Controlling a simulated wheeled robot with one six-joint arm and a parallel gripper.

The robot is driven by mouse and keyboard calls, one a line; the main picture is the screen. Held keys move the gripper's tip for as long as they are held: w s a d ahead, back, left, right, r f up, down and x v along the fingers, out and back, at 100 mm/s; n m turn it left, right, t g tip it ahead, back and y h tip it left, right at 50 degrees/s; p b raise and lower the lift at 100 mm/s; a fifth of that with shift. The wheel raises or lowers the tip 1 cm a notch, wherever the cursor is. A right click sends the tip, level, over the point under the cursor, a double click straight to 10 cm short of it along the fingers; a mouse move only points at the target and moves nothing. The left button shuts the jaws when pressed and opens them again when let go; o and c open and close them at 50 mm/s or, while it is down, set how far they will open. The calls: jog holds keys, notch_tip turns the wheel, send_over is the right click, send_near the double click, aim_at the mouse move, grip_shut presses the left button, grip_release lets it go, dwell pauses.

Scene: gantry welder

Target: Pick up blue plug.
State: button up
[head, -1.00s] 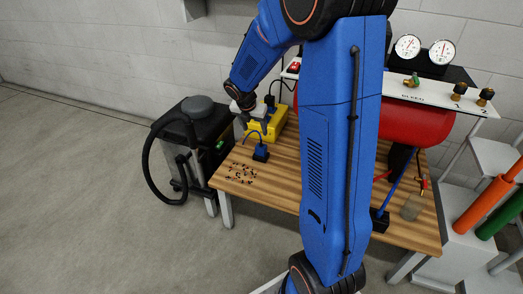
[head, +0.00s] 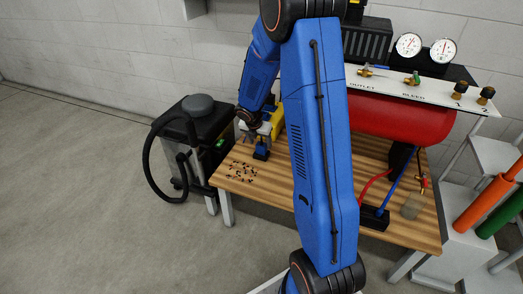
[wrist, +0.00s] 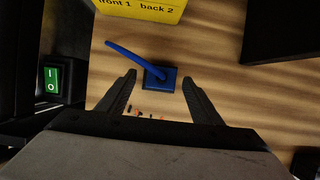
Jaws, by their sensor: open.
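The blue plug (head: 261,152) stands near the far left part of the wooden table, with a short blue cable rising from it. In the wrist view the blue plug (wrist: 160,79) lies just beyond my fingertips, roughly centred between them, and its cable bends off to the left. My gripper (wrist: 160,82) is open and empty, with one finger on each side. In the head view my gripper (head: 257,142) is just above the plug and partly hides it.
A yellow box (wrist: 146,8) stands behind the plug. Small dark bits (head: 241,171) lie on the wooden table (head: 275,195) in front of it. A black vacuum (head: 195,135) stands left of the table. A red tank (head: 400,123) is to the right.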

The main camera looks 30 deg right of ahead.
aim_at(261, 144)
jog(key=shift+x, duration=1.9)
jog(key=shift+s, duration=0.1)
jog(key=c, duration=1.2)
